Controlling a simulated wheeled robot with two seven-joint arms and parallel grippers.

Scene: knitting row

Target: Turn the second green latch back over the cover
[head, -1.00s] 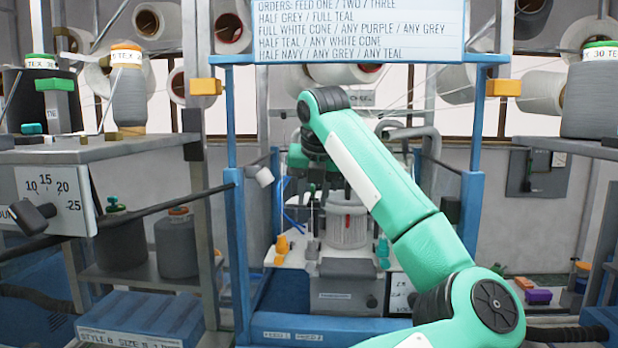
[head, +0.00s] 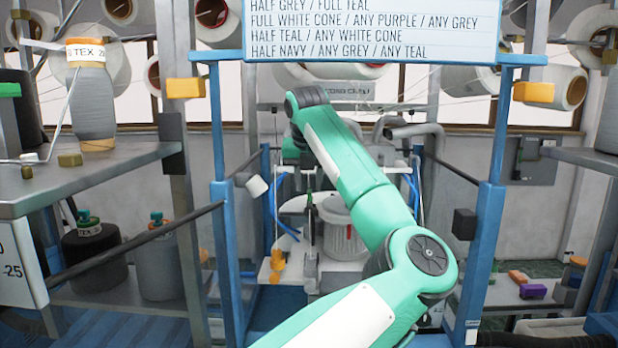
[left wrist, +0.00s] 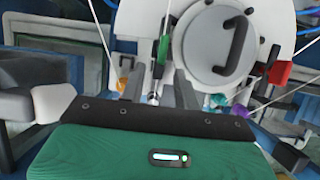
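In the left wrist view, a round grey cover (left wrist: 212,62) with a dark handle (left wrist: 236,46) sits on a white round machine top (left wrist: 272,25). A narrow green latch (left wrist: 163,49) stands at the cover's left edge. My left gripper (left wrist: 157,82) is open; the latch's lower end shows in the gap between its fingers, and I cannot tell whether they touch it. A red block (left wrist: 281,72) sits at the cover's right edge. In the head view, the white ribbed machine drum (head: 341,238) is partly behind my left arm, and the latches cannot be made out. My right gripper is not in view.
Blue uprights (head: 483,250) stand either side of the machine, with an orders sign (head: 375,30) above. A grey shelf (head: 85,180) with a yarn cone (head: 92,105) is at the left. An orange figure-like piece (head: 277,262) is left of the drum. Thin yarns cross the wrist view.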

